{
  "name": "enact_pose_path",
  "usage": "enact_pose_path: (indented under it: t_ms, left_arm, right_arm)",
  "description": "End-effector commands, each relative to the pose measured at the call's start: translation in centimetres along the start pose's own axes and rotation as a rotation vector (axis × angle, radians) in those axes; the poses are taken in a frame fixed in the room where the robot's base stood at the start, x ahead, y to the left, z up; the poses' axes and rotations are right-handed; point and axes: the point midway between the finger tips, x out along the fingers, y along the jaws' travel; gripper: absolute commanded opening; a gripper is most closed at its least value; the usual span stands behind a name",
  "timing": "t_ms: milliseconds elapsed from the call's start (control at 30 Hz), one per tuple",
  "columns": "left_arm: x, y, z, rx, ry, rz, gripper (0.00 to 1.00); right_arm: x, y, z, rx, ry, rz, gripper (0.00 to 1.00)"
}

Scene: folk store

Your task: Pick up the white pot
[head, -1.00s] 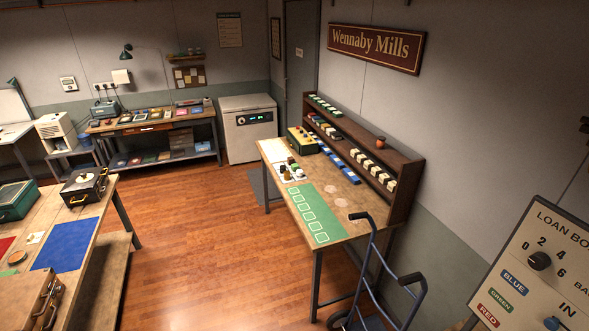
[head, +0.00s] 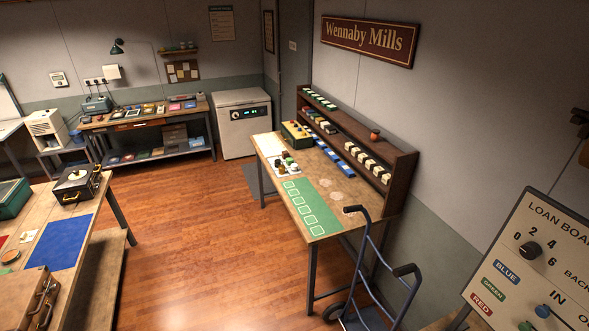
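A small group of little pots (head: 287,161) stands on a white sheet (head: 268,146) near the far left part of the long wooden table (head: 328,222). Some look dark or brown, one green, and one pale. They are too small to tell for certain which is the white pot. Neither of my grippers is in the head view.
A green mat with white squares (head: 309,209) lies on the table's near part. A shelf (head: 399,190) with rows of small blocks runs along its back. A blue hand truck (head: 375,268) stands at its near right end. Floor (head: 200,230) left of it is clear.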

Motion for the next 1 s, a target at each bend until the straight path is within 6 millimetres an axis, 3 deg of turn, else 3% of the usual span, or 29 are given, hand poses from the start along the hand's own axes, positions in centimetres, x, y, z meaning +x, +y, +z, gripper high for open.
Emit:
enact_pose_path:
  t_ms: [467,733,1000]
  left_arm:
    - [0.00,0.00,0.00,0.000,0.000,0.000,0.43]
    - [0.00,0.00,0.00,0.000,0.000,0.000,0.82]
    - [0.02,-0.02,0.00,0.000,0.000,0.000,0.82]
  right_arm:
    - [0.00,0.00,0.00,0.000,0.000,0.000,0.43]
    - [0.00,0.00,-0.01,0.000,0.000,0.000,0.43]
    - [0.00,0.00,0.00,0.000,0.000,0.000,0.43]
